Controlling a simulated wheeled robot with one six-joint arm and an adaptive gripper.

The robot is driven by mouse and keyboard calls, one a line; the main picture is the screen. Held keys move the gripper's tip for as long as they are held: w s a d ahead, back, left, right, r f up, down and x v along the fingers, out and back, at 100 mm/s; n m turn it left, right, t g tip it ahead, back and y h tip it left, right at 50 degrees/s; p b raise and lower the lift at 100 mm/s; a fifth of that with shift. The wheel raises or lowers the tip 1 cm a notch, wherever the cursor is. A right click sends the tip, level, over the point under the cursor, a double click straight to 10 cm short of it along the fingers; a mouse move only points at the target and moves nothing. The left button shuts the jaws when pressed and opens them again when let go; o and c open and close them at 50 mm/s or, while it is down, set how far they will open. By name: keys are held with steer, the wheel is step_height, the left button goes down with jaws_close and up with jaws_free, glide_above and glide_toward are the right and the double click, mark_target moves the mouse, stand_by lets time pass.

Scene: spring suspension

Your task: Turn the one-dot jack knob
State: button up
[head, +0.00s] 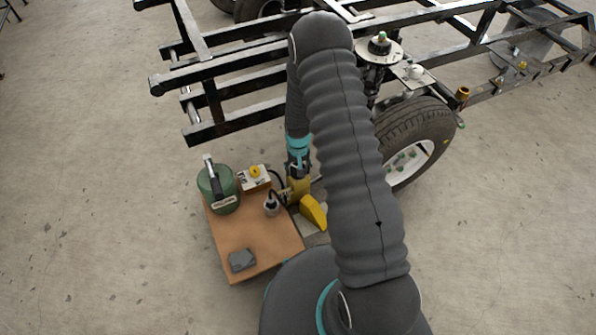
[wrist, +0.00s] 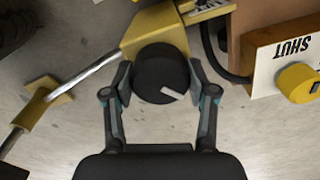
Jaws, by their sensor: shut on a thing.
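A round black knob (wrist: 160,70) with a white pointer line sits on a yellow jack body (wrist: 155,30) in the wrist view. The line slants toward the lower right. I cannot make out a one-dot mark. My gripper (wrist: 160,86) is shut on the black knob, with one finger on each side of it. In the head view, the yellow jack (head: 299,188) is partly hidden below my gripper (head: 298,174), and the black knob cannot be made out there.
A wooden surface (head: 255,245) holds a green canister (head: 218,190), a grey block (head: 242,260) and a box with a yellow knob (head: 255,171). That knob shows beside a SHUT label in the wrist view (wrist: 298,82). A wheel (head: 415,140) and black frame (head: 225,125) stand close by.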

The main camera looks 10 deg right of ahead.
steer(key=shift+s+m+b, duration=0.1)
steer(key=shift+m+b, duration=0.55)
steer(key=shift+m, duration=1.05)
steer(key=o, duration=1.2)
steer(key=shift+a, duration=0.15)
steer(key=shift+c, duration=0.2)
steer(key=shift+r, duration=0.55)
step_height(320, 180, up, 11)
